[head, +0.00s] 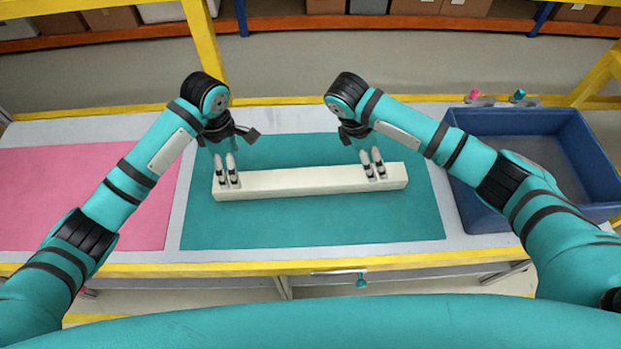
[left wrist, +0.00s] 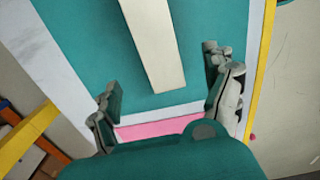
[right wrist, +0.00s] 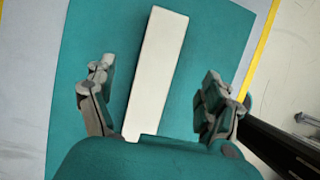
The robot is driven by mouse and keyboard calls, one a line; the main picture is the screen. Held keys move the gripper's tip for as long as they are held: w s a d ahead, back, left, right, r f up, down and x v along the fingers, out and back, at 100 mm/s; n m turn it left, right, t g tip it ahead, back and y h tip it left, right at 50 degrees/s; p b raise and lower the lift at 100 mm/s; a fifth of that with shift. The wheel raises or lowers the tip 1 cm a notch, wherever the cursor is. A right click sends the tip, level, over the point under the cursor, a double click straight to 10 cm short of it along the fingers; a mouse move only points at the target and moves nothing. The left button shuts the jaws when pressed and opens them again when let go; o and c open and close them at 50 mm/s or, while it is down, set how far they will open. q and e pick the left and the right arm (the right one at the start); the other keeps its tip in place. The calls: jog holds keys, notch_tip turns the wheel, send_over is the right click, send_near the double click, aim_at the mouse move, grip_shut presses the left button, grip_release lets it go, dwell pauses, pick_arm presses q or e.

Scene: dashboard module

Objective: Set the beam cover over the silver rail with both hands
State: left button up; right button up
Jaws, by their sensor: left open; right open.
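The beam cover (head: 305,181) looks like a long off-white bar lying left to right on the teal mat. My left gripper (head: 240,158) is at its left end and my right gripper (head: 364,152) near its right end. Both are open. In the left wrist view the bar (left wrist: 152,40) ends between the spread fingers, with gaps on both sides. In the right wrist view the bar (right wrist: 158,70) also runs between the open fingers, apart from both. I see no silver rail separately; I cannot tell whether it is under the bar.
The teal mat (head: 300,225) is clear in front of the bar. A pink mat (head: 80,200) lies to the left. A blue bin (head: 470,160) stands at the right. Small pink and teal items (head: 519,97) are behind the bin. The table has a yellow front edge (head: 420,258).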

pick_arm(q)
notch_tip(320, 180, down, 10)
jog(key=shift+r, duration=0.1)
pick_arm(e)
jog(key=x, duration=1)
jog(key=shift+r, duration=0.1)
pick_arm(q)
jog(key=c, duration=1.5)
pick_arm(e)
jog(key=c, duration=1.5)
jog(key=shift+w, duration=0.1)
